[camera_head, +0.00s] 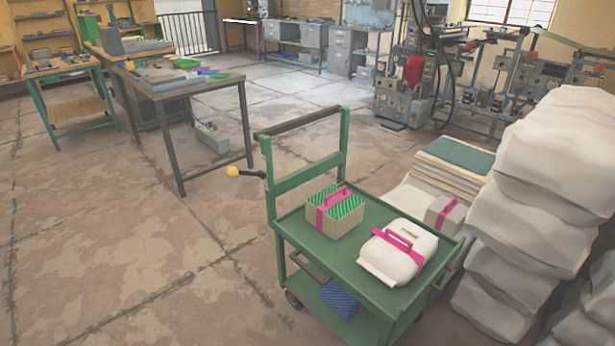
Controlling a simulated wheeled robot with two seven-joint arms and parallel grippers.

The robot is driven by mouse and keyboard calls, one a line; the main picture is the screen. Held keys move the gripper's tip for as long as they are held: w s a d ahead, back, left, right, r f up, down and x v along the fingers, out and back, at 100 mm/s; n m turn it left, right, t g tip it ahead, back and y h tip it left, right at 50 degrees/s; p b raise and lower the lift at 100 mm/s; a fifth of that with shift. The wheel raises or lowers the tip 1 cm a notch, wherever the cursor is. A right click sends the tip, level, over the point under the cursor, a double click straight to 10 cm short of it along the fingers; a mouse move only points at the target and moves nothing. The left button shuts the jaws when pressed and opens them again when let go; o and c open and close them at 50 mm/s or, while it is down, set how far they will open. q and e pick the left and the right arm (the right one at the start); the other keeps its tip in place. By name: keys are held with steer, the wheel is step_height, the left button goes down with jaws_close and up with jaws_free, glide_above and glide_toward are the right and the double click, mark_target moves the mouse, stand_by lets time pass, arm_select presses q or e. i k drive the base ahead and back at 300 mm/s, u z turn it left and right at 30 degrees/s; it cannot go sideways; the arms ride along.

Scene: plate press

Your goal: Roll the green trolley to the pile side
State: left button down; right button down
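The green trolley (300,222) stands in the lower middle of the head view, its upright handle frame (305,165) at its far left end. On its top shelf are a tan box (322,222) with a green striped top and pink strap, and a white bundle (395,262) with a pink strap and handle. A blue patterned item (340,299) sits on the lower shelf. The pile of white sacks (545,200) rises at the right, close to the trolley's right end; I cannot tell whether they touch. Neither of my grippers shows.
A low stack of sheets with a green top (456,153) and a grey box with a pink strap (445,214) lie between trolley and sacks. A metal-legged table (185,85) stands behind left. Floor at left is clear.

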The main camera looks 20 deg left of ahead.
mark_target(375, 325)
steer(key=u, duration=0.6)
steer(key=i, duration=0.9)
steer(key=u, duration=0.8)
